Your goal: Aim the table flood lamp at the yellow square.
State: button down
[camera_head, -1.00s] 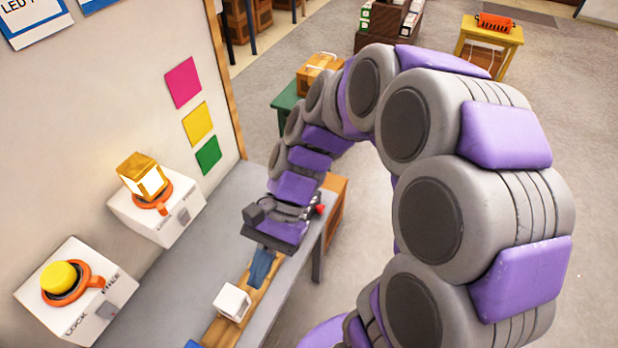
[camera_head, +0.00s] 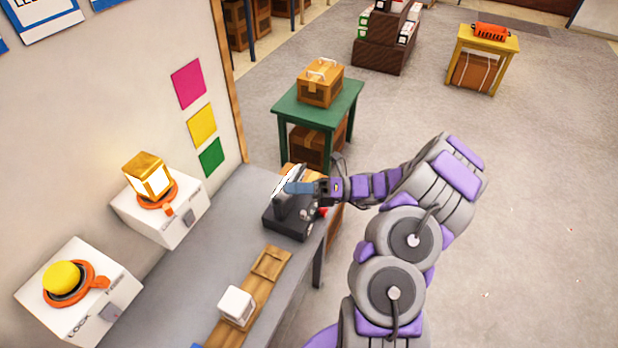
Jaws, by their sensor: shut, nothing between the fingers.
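The yellow square (camera_head: 202,125) is on the wall, between a pink square (camera_head: 188,84) and a green square (camera_head: 211,157). A dark device with a tilted panel (camera_head: 293,214), which looks like the table flood lamp, stands at the far end of the grey table. The panel's pale front seems to face left, toward the wall; its exact aim is unclear. My gripper (camera_head: 292,187) is shut, its blue fingers pointing left at the panel's upper part. They overlap the panel; I cannot tell whether they touch it.
A lit gold cube lamp (camera_head: 149,177) and a yellow dome (camera_head: 61,278) sit on white wall boxes. A white cube (camera_head: 237,305) rests on a wooden strip (camera_head: 268,268) on the table. A green table (camera_head: 317,101) stands behind. The floor at right is open.

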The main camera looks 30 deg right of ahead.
jog(key=s+d+f+m+t+h, duration=0.1)
jog(key=d+f+m+t+h, duration=0.2)
jog(key=d+f+m+t, duration=0.35)
jog(key=s+d+f+m+t+h, duration=0.1)
jog(key=d+f+m+t+h, duration=0.25)
jog(key=d+f+m, duration=0.55)
jog(key=w+a+r+n, duration=0.1)
jog(key=w+a+r, duration=0.2)
jog(key=w, duration=0.2)
jog(key=w+a+r+b, duration=0.1)
jog(key=w+a+r, duration=0.2)
jog(key=w, duration=0.3)
jog(key=shift+w+a+r+n, duration=0.3)
jog(key=shift+a+r+n, duration=0.1)
jog(key=shift+r, duration=0.3)
jog(key=shift+d, duration=0.2)
jog(key=shift+s, duration=0.1)
